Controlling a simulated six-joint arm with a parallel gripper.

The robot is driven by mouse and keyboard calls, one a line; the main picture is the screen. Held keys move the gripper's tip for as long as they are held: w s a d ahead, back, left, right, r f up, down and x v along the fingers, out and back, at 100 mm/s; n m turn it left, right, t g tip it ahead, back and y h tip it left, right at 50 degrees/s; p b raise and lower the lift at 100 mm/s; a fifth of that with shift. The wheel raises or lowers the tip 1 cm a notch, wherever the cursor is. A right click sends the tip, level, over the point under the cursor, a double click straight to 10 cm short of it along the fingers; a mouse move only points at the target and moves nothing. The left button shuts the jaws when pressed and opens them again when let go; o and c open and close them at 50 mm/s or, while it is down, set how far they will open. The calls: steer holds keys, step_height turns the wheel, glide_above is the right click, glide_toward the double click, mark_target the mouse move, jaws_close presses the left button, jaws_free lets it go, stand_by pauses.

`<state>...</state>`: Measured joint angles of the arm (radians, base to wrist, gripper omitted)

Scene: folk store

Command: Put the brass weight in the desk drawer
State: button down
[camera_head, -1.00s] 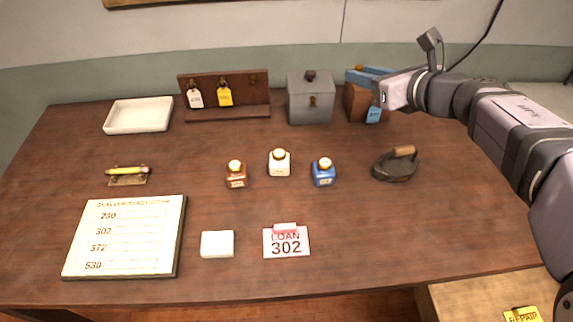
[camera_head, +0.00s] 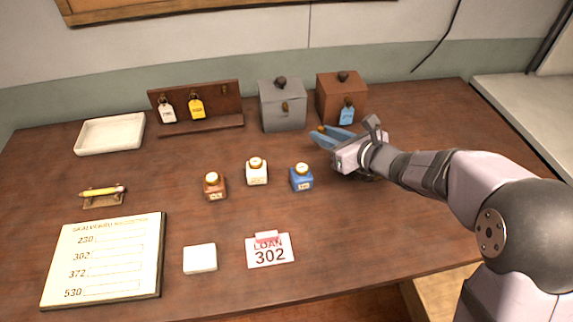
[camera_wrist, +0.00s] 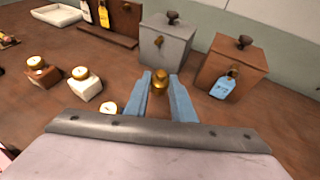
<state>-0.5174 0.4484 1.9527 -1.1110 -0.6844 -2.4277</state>
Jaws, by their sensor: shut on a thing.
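My gripper (camera_head: 330,136) is shut on the brass weight (camera_wrist: 160,79), a small gold-coloured piece between its blue fingertips. In the head view only a bit of the brass weight (camera_head: 322,129) shows at the fingertips. The gripper is over the back right part of the desk, in front of the grey and brown boxes. The desk drawer (camera_head: 440,295) shows as pale wood below the desk's front edge at the lower right. My arm hides much of it.
Brown (camera_head: 214,187), white (camera_head: 257,173) and blue (camera_head: 302,179) bottles stand left of my gripper. The grey box (camera_head: 284,108) and brown box (camera_head: 341,98) stand behind it. A LOAN 302 card (camera_head: 270,252) lies near the front edge. The desk's right side looks mostly clear.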

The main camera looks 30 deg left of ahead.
mark_target(321, 168)
steer(key=shift+f+p, duration=0.45)
steer(key=shift+f, duration=4.1)
steer(key=shift+f, duration=0.2)
steer(key=c, duration=1.5)
jaws_free()
steer(key=shift+r, duration=0.2)
steer(key=shift+d+r, duration=0.1)
steer(key=shift+d, duration=0.1)
steer(key=v, duration=1)
steer(key=shift+d+r, duration=0.15)
steer(key=shift+d, duration=0.05)
steer(key=shift+o, duration=0.5)
steer(key=shift+s+d+r, duration=0.2)
steer(key=shift+s+d, duration=0.1)
steer(key=shift+d, duration=0.15)
